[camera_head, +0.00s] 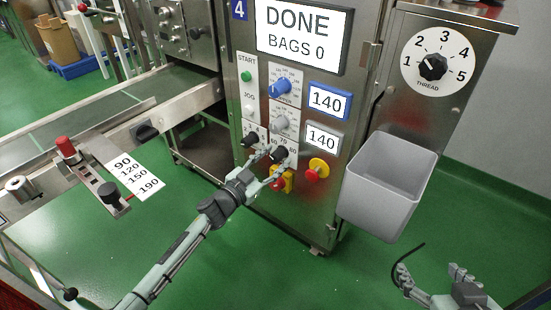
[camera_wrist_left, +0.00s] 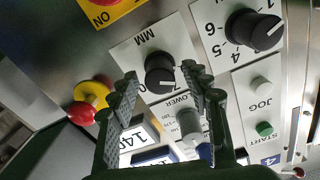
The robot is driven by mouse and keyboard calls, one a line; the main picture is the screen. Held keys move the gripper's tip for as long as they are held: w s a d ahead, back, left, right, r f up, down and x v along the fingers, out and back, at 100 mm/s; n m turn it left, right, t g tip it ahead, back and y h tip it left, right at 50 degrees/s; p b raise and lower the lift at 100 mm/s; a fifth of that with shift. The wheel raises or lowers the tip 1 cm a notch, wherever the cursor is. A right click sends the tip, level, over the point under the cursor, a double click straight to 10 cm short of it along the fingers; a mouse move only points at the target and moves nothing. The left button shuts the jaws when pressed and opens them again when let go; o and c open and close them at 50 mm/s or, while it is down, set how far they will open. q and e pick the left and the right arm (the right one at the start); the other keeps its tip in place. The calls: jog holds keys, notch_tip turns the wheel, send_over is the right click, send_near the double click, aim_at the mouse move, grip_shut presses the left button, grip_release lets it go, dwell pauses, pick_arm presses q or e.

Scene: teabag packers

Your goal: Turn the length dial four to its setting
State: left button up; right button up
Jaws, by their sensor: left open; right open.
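The machine marked 4 (camera_head: 239,9) has a black dial lettered MM (camera_wrist_left: 160,72) on a white plate; the dial also shows in the head view (camera_head: 279,154). My left gripper (camera_head: 270,164) is open in front of the panel at this dial. In the left wrist view its fingers (camera_wrist_left: 160,78) stand on either side of the dial, which appears between the tips. I cannot tell whether they touch it. The pointer's exact setting is hard to read. My right gripper (camera_head: 437,283) is open and empty at the lower right, away from the machine.
Beside the MM dial is a black dial with a numbered scale (camera_wrist_left: 253,30). Above are a grey knob (camera_head: 280,122), a blue knob (camera_head: 281,87) and displays reading 140 (camera_head: 327,99). A red button (camera_head: 317,170) and grey bin (camera_head: 385,187) are to the right.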

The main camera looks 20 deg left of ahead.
pick_arm(q)
jog(key=shift+w+d, duration=0.15)
jog(key=shift+w, duration=0.25)
grip_shut()
